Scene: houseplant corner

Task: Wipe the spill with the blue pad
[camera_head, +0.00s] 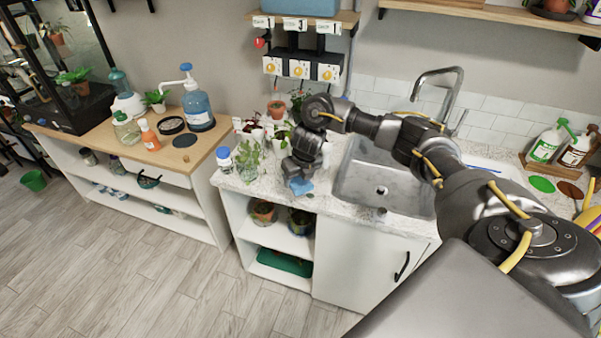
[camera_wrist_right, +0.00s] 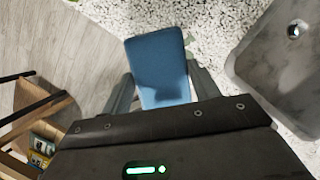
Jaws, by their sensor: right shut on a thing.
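The blue pad (camera_head: 300,187) is at the front left part of the speckled counter, left of the sink. My right gripper (camera_head: 297,180) is shut on it from above. In the right wrist view the blue pad (camera_wrist_right: 158,66) sits between the two fingers of my right gripper (camera_wrist_right: 160,92), over the counter near its front edge. I cannot tell whether the pad touches the counter. No spill shows clearly; the pad and gripper may hide it. My left gripper is not in view.
The sink (camera_head: 385,185) lies right of the pad, with a faucet (camera_head: 440,88) behind. Potted plants and a white jar with a blue lid (camera_head: 224,158) stand close on the left. A wooden-topped bench (camera_head: 165,155) with bottles is farther left. Sprays stand on the far right.

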